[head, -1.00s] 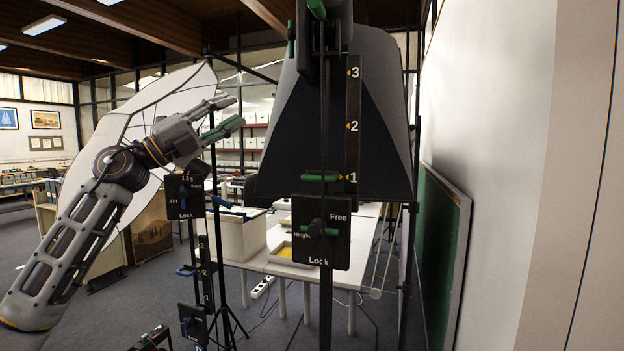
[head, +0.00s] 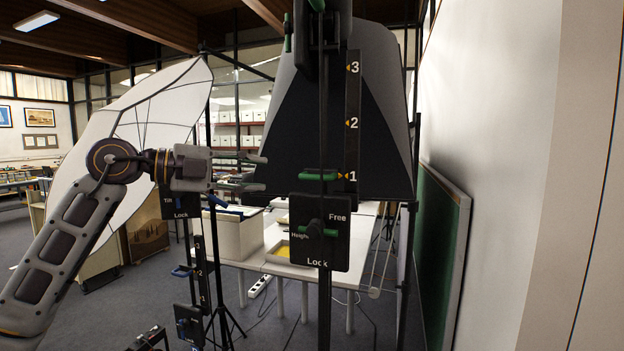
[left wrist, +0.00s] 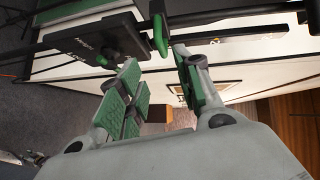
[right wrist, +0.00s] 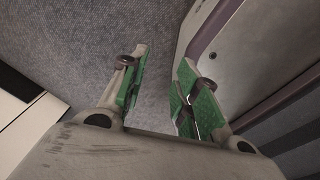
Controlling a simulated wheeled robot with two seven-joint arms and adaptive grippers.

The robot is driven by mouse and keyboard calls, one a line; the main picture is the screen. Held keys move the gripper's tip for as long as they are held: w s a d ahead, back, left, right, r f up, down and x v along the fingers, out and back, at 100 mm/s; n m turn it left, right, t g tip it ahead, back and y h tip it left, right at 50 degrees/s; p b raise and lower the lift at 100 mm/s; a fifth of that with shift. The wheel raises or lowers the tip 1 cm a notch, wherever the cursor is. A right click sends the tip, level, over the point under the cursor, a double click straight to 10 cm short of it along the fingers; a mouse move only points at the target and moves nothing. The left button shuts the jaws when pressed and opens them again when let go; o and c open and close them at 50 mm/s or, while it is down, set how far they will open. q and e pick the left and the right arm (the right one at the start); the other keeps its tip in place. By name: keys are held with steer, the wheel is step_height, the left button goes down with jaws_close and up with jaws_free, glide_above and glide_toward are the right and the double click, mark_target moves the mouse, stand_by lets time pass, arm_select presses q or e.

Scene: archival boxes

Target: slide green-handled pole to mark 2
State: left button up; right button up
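The green-handled pole (head: 325,130) stands upright in the head view, with a scale strip (head: 352,122) marked 1, 2 and 3. Its green handle (head: 318,175) is level with mark 1. Below it is a black plate (head: 322,260) reading Free, Height and Lock, with a roughly horizontal green lever (head: 320,231). My left gripper (head: 262,173) is open, left of the handle and apart from it. In the left wrist view the green handle (left wrist: 160,35) lies just beyond the fingertips (left wrist: 153,55). My right gripper (right wrist: 160,60) is open and empty; it is not in the head view.
A blue-handled stand (head: 183,271) with its own scale is behind and left of my left gripper. A white umbrella reflector (head: 150,110) is behind my arm. A white table (head: 300,272) with boxes is behind the pole. A wall (head: 480,120) closes the right side.

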mark_target(307, 176)
steer(key=shift+w, duration=0.2)
